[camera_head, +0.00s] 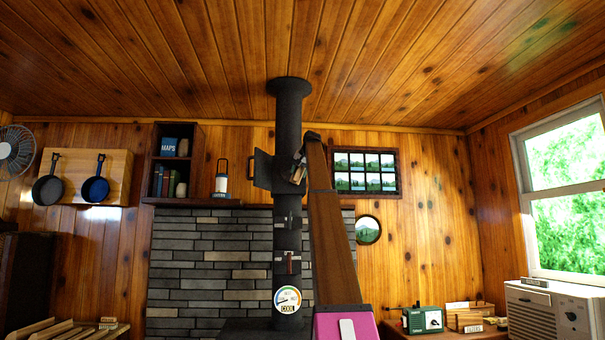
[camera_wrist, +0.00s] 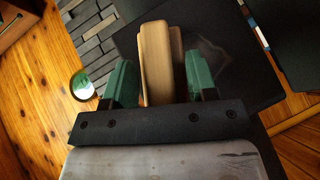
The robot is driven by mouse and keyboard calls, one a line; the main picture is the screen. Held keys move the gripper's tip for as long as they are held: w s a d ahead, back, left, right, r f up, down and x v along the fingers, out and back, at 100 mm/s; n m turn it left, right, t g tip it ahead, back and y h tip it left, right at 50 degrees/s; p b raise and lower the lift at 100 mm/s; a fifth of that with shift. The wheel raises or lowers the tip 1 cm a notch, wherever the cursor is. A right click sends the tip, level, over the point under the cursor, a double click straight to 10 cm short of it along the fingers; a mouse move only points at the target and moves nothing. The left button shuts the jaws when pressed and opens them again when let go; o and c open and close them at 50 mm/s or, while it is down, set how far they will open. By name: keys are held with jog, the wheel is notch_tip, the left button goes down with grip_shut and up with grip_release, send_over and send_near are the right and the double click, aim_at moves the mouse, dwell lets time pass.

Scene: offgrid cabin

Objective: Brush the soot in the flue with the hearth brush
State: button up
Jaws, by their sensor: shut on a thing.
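The black flue (camera_head: 288,100) rises from the stove to the ceiling at the middle of the head view. A dark hinged door (camera_head: 263,170) stands open on its left side. My gripper (camera_head: 298,168) is at the flue, level with that door. In the wrist view my gripper's green fingers (camera_wrist: 162,80) are shut on the wooden handle of the hearth brush (camera_wrist: 157,50). The bristles are hidden. Beyond the brush is a dark surface of the flue (camera_wrist: 265,85) with a faint greyish smear, perhaps soot (camera_wrist: 208,58). I cannot tell whether the brush touches it.
A stone wall (camera_head: 205,265) stands behind the flue. A dial gauge (camera_head: 287,299) is on the lower pipe. A shelf with a lantern (camera_head: 222,180) is to the left. A framed window (camera_head: 365,173) and round mirror-like pane (camera_head: 368,229) are to the right.

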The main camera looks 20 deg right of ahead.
jog(key=shift+w+a, duration=1.35)
jog(key=shift+a, duration=2.8)
jog(key=shift+s+d+r, duration=0.15)
jog(key=shift+s+d, duration=0.35)
jog(key=shift+d, duration=1.25)
jog(key=shift+s+d+r, duration=0.15)
jog(key=shift+s+d, duration=0.35)
jog(key=shift+d, duration=1.3)
jog(key=shift+s+d+r, duration=0.15)
jog(key=shift+s+d, duration=0.35)
jog(key=shift+d, duration=1.25)
jog(key=shift+a, duration=0.1)
jog(key=w+a, duration=0.1)
jog(key=a, duration=0.2)
jog(key=w+a, duration=0.1)
jog(key=a, duration=0.6)
jog(key=shift+w+a, duration=0.2)
jog(key=shift+w, duration=0.2)
